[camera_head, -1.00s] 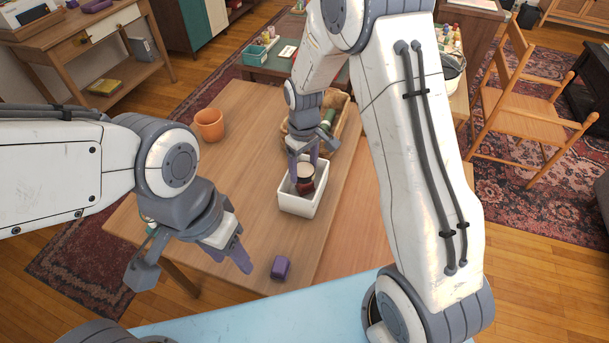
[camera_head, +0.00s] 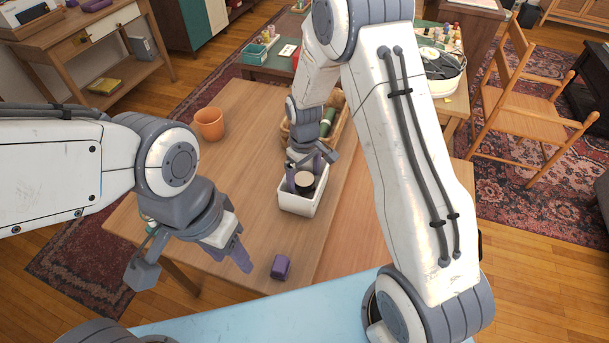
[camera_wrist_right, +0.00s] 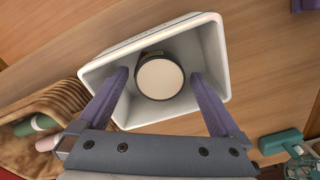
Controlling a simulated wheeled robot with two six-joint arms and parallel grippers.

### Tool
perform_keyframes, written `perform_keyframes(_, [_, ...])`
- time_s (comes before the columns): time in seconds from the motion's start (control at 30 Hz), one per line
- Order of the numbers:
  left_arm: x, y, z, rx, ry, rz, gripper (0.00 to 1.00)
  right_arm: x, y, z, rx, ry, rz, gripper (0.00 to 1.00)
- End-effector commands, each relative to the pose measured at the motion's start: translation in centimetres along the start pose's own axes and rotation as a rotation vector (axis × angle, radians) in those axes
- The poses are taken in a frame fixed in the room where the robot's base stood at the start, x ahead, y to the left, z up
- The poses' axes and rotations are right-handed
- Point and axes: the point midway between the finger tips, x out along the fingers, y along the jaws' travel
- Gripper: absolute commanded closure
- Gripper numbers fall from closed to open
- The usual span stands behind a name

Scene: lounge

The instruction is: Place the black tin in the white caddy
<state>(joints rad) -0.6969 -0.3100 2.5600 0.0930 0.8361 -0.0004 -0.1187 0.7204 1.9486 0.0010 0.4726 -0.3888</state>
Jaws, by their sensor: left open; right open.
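The black tin (camera_head: 305,181), with a cream lid, is inside the white caddy (camera_head: 300,207) on the wooden table. In the right wrist view the tin (camera_wrist_right: 159,77) sits near the middle of the caddy (camera_wrist_right: 213,50). My right gripper (camera_head: 302,172) is open, its purple fingers reaching into the caddy on either side of the tin. In the right wrist view there are gaps between the fingers (camera_wrist_right: 160,84) and the tin. My left gripper (camera_head: 240,258) is open and empty over the table's left front part, away from the caddy.
A purple block (camera_head: 281,267) lies near the table's front edge. An orange pot (camera_head: 209,124) stands at the back left. A wicker basket (camera_head: 337,120) holding a green bottle is just behind the caddy. The table's middle left is clear.

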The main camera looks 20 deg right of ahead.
Motion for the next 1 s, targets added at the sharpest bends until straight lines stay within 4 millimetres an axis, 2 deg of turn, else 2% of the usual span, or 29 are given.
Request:
perform_keyframes(0.17, [-0.2, 0.0, 0.0, 0.0, 0.0, 0.0, 0.5, -1.4, 0.0, -0.1, 0.0, 0.004, 0.002, 0.0])
perform_keyframes(0.6, [-0.4, 0.0, 0.0, 0.0, 0.0, 0.0, 0.5, -10.3, 0.0, -0.1, 0.0, 0.005, 0.002, 0.0])
perform_keyframes(0.8, [-0.5, 0.0, 0.0, 0.0, 0.0, 0.0, 0.5, -12.3, -0.2, 0.0, -0.001, 0.003, 0.001, 0.0])
perform_keyframes(0.87, [-0.5, 0.0, 0.0, 0.0, 0.0, 0.0, 0.5, -13.0, -1.1, 0.2, -0.007, 0.005, -0.001, 0.0])
perform_keyframes(0.97, [-0.5, 0.0, 0.0, 0.0, 0.0, 0.0, 0.5, -14.9, -4.7, 1.4, -0.027, 0.016, -0.006, 0.0])
perform_keyframes(1.0, [-0.5, 0.0, 0.0, 0.0, 0.0, 0.0, 0.5, -15.9, -6.7, 2.4, -0.04, 0.022, -0.01, 0.0])
